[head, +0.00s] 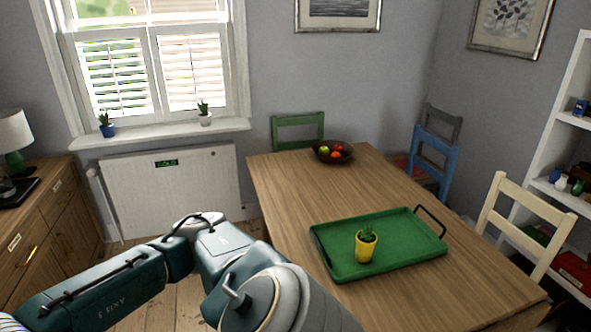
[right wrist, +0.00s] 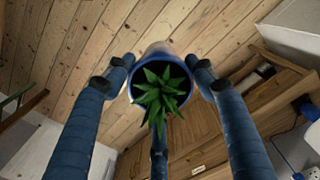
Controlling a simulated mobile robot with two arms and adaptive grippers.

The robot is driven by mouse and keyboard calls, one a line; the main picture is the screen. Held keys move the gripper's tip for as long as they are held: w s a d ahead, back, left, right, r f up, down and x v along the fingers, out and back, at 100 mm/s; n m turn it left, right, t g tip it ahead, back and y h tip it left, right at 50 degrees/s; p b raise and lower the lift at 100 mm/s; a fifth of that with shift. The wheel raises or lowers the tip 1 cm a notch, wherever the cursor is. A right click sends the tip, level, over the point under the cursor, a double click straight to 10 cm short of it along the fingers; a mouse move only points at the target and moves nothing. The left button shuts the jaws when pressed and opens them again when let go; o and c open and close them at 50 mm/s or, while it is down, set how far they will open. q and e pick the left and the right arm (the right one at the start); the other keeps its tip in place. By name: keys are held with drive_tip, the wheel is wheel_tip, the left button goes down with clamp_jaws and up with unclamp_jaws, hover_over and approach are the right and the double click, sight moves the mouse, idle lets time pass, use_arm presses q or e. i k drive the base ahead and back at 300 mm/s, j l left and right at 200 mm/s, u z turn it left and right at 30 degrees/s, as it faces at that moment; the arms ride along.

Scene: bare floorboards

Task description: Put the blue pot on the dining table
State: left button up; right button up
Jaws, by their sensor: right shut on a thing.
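A blue pot (right wrist: 165,58) with a spiky green plant (right wrist: 160,95) is between the fingers of my right gripper (right wrist: 160,82) in the right wrist view. The gripper is shut on it, with fingers at its sides, and floorboards show behind. The wooden dining table (head: 285,210) is right of centre in the head view. Another blue pot (head: 107,130) with a plant stands on the window sill at the left. The head view shows an arm of mine but no gripper. My left gripper is in neither view.
On the table are a green tray (head: 345,268) bearing a yellow pot (head: 366,249), and a dark fruit bowl (head: 322,156). Bare tabletop lies between them. Chairs surround the table. A wooden sideboard (head: 45,215) stands at left, white shelves (head: 575,130) at right.

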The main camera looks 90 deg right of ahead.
sight(341, 206)
drive_tip(key=i+l+z, duration=0.2)
drive_tip(key=z, duration=0.2)
drive_tip(key=i+l+z, duration=0.1)
drive_tip(key=i+z, duration=0.95)
drive_tip(key=z, duration=0.15)
drive_tip(key=i+j+z, duration=0.2)
drive_tip(key=z, duration=0.25)
drive_tip(key=i+l+z, duration=0.15)
drive_tip(key=i+z, duration=0.35)
drive_tip(key=i+j+z, duration=0.1)
drive_tip(key=i+z, duration=0.4)
drive_tip(key=i+j+z, duration=0.25)
drive_tip(key=i+z, duration=0.25)
drive_tip(key=i+l+z, duration=0.25)
drive_tip(key=i, duration=0.2)
drive_tip(key=i+z, duration=0.3)
drive_tip(key=i, duration=0.15)
